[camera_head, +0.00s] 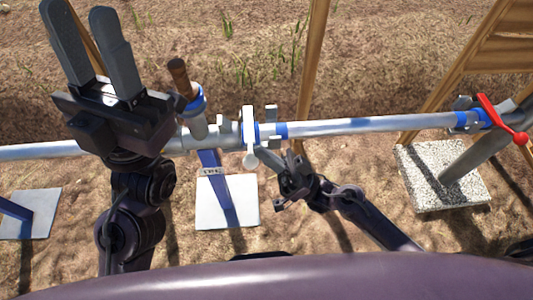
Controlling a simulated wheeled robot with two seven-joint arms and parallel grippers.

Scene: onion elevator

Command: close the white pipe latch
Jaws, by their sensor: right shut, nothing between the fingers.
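The white pipe latch (249,135) sits on the metal pipe (365,123) near the middle, next to a blue band. Its white lever stands roughly upright in the picture across the pipe, with its lower end below the pipe. My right gripper (270,154) is just below and right of the latch, shut and empty. The small view does not show whether its fingers touch the latch. My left gripper (92,45) is at the upper left, pointing up, with its two grey fingers apart and nothing between them. The pipe runs behind my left arm.
A valve with a brown handle (181,79) rises from the pipe beside my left gripper. A red lever (500,120) is at the pipe's right end. Wooden posts (312,70) stand behind. A pale slab (228,213) and a speckled block (418,190) lie below on bare soil.

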